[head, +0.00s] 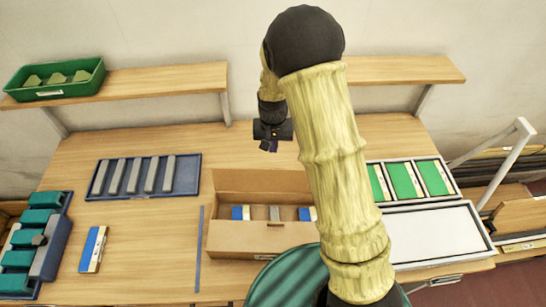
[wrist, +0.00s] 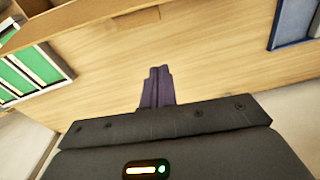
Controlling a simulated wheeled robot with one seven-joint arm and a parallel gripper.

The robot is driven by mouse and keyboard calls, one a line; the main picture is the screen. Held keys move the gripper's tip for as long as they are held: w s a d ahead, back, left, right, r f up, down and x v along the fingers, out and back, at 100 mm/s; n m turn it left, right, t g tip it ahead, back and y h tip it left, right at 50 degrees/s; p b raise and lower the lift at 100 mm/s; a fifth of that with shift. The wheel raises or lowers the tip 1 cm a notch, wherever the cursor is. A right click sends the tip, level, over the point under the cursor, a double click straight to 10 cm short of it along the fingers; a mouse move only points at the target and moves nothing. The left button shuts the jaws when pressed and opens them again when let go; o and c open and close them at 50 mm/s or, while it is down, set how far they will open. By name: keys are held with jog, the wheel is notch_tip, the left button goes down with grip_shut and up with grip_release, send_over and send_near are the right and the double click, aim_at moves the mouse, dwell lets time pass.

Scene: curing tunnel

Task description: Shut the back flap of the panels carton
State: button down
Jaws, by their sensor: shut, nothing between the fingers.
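The brown cardboard carton (head: 235,240) stands at the table's front middle. Its back flap (head: 262,181) stands up, tilted, along the far side. Inside lie blue-and-white blocks and a grey piece; my arm hides its right end. In the wrist view, brown cardboard of the carton (wrist: 90,22) shows at the top left. My gripper (head: 268,147) is above the table, behind the carton and apart from it. Its dark fingers (wrist: 157,75) are together and empty.
A blue tray of grey bars (head: 194,186) lies left of the carton. A white case with green panels (head: 408,182) lies to the right. A blue-and-white block (head: 92,250) and a thin blue strip (head: 198,250) lie at left. A wooden shelf (head: 150,80) runs behind.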

aim_at(276, 179)
jog(key=s+f+p, duration=0.2)
jog(key=s+p, duration=0.1)
jog(key=shift+s+a+f, duration=0.2)
jog(key=shift+s, duration=0.1)
jog(key=shift+w, duration=0.1)
dwell(0.6)
